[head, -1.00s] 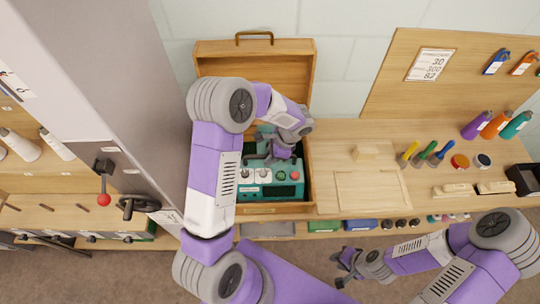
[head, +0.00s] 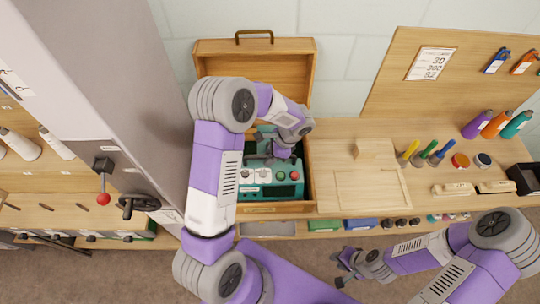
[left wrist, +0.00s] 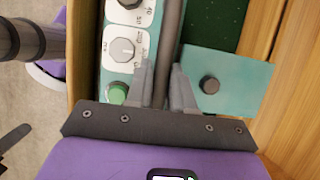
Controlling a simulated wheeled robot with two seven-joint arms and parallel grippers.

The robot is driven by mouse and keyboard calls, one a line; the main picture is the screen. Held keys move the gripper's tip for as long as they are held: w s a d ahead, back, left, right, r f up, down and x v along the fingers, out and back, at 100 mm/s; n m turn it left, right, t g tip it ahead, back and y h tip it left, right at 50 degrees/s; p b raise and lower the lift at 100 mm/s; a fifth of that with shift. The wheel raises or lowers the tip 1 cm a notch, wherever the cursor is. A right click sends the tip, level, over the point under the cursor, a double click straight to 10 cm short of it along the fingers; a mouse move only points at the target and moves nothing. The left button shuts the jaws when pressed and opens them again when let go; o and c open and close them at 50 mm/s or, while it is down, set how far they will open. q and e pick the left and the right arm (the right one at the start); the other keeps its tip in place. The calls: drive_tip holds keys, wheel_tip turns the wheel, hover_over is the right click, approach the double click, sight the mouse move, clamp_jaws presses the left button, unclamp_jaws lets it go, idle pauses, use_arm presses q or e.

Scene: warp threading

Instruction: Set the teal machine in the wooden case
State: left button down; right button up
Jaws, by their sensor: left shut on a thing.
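My left gripper (left wrist: 165,85) is shut on a dark bar, the machine's handle (left wrist: 170,40). I cannot tell whether the machine rests on the case floor. My right gripper (head: 343,268) is in front of the bench, its fingers seeming apart and empty.
The case's lid (head: 255,65) stands open at the back. To the right are a wooden block (head: 374,149), several coloured-handled tools (head: 427,152) and bottles (head: 495,124). A grey column (head: 125,90) and a red-knobbed lever (head: 103,198) stand left.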

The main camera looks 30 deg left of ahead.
use_arm(q)
drive_tip(key=shift+f, duration=0.4)
idle(1.5)
drive_tip(key=c, duration=0.9)
unclamp_jaws()
drive_tip(key=v, duration=0.7)
drive_tip(key=shift+w+d+r, duration=0.1)
drive_tip(key=shift+r, duration=0.2)
